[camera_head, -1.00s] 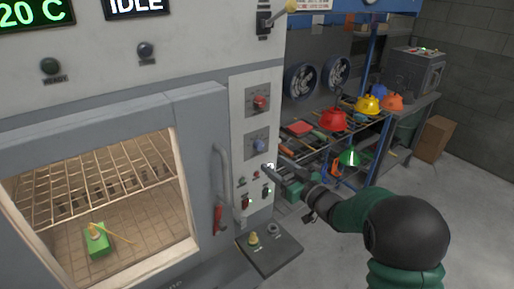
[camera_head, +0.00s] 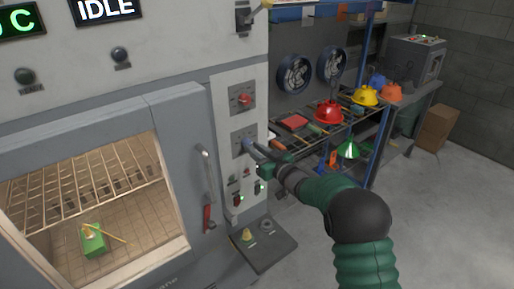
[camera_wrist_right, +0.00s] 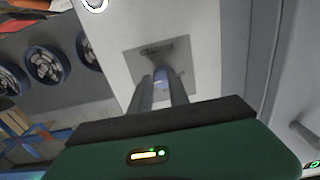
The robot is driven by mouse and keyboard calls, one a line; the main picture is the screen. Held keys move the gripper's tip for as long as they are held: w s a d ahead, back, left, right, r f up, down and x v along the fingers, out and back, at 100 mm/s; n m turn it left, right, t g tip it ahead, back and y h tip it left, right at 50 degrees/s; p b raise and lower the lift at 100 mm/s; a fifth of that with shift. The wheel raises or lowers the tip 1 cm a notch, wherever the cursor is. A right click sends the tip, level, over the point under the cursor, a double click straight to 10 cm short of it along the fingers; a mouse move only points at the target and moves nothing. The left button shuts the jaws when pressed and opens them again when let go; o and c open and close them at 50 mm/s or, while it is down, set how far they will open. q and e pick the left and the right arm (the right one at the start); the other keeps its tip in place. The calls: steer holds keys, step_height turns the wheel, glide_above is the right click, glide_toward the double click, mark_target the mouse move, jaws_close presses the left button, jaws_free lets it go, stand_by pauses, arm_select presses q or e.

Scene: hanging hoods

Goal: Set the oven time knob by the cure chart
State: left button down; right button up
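The oven (camera_head: 175,105) fills the left side, with a narrow control panel on its right. A red knob (camera_head: 243,99) sits on the upper plate and a blue knob (camera_head: 247,145) on the lower plate. Their markings are too small to read. My right gripper (camera_head: 254,146) is at the blue knob. In the right wrist view its two fingers have a gap between them, with the blue knob (camera_wrist_right: 160,82) showing in that gap. Contact with the knob cannot be made out. My left gripper is out of view. No readable cure chart shows.
Below the knobs are small lit switches (camera_head: 239,200) and a grey ledge (camera_head: 262,250). The oven door handle (camera_head: 206,175) stands out left of the panel. A rack holds a red hood (camera_head: 328,112) and other coloured hoods. The display (camera_head: 105,8) reads IDLE.

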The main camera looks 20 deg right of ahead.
steer(key=shift+w+a+r, duration=0.15)
steer(key=shift+a+r, duration=0.3)
steer(key=shift+r, duration=0.35)
jaws_close()
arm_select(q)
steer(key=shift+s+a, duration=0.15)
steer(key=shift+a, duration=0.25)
arm_select(e)
steer(key=shift+a+r, duration=0.25)
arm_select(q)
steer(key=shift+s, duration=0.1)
arm_select(e)
steer(key=shift+d+f, duration=0.2)
steer(key=shift+f, duration=0.1)
